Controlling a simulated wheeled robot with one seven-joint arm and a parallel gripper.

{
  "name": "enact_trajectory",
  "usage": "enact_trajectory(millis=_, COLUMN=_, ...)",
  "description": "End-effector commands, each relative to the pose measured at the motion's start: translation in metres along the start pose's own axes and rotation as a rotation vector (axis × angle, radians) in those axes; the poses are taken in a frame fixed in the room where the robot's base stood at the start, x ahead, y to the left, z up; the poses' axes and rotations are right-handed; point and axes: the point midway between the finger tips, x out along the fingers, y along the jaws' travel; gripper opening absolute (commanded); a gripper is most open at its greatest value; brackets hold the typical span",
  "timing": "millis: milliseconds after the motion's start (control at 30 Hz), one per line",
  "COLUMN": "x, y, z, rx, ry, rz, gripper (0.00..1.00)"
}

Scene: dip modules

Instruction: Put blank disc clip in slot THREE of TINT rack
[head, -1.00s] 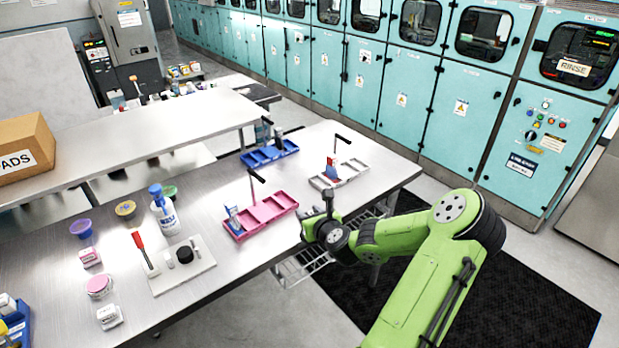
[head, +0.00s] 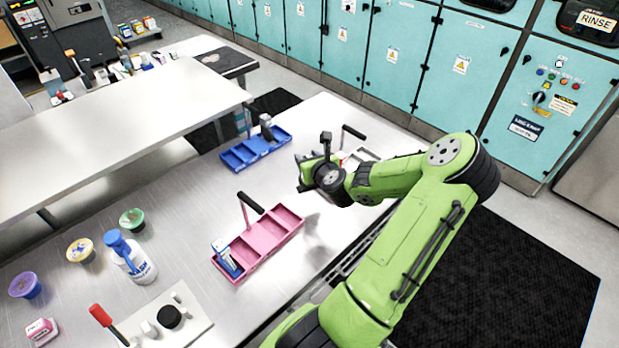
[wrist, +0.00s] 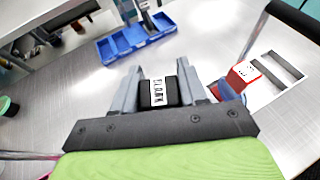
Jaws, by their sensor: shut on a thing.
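My gripper (wrist: 158,72) is shut on a small black clip with a white label (wrist: 158,93), whose lettering I cannot read surely. In the head view my gripper (head: 304,175) is above the table, right of the pink rack (head: 290,222) and in front of the white rack (head: 366,153), partly covering it. The wrist view shows the white rack (wrist: 262,98) at right, with a red and white piece in it. The blue rack (head: 238,158) is farther back; it also shows in the wrist view (wrist: 113,51). Rack names and slot numbers are not readable.
The pink rack holds a blue and white piece (head: 229,261) at its near end. Tall handles stand up from the racks. The table (head: 180,205) between is bare.

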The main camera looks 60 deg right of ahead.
Motion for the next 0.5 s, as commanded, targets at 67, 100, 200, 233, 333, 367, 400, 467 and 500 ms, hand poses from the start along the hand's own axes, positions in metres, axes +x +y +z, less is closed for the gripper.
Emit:
enact_trajectory(millis=67, x=0.009, y=0.000, z=-0.022, rx=0.007, ry=0.001, rz=0.001, gripper=0.00)
enact_trajectory(millis=100, x=0.011, y=0.000, z=-0.027, rx=0.004, ry=0.000, rz=-0.001, gripper=0.00)
enact_trajectory(millis=200, x=0.018, y=0.000, z=-0.044, rx=0.006, ry=0.001, rz=0.001, gripper=0.00)
enact_trajectory(millis=233, x=0.021, y=0.000, z=-0.050, rx=0.006, ry=0.001, rz=0.000, gripper=0.00)
enact_trajectory(millis=333, x=0.027, y=0.000, z=-0.065, rx=0.003, ry=-0.001, rz=0.000, gripper=0.00)
enact_trajectory(millis=367, x=0.028, y=0.000, z=-0.067, rx=0.003, ry=-0.001, rz=0.000, gripper=0.00)
enact_trajectory(millis=400, x=0.028, y=0.000, z=-0.068, rx=0.001, ry=-0.001, rz=0.000, gripper=0.00)
enact_trajectory(millis=467, x=0.028, y=0.000, z=-0.067, rx=-0.002, ry=-0.002, rz=-0.001, gripper=0.00)
enact_trajectory(millis=500, x=0.028, y=0.000, z=-0.066, rx=-0.002, ry=-0.002, rz=-0.001, gripper=0.00)
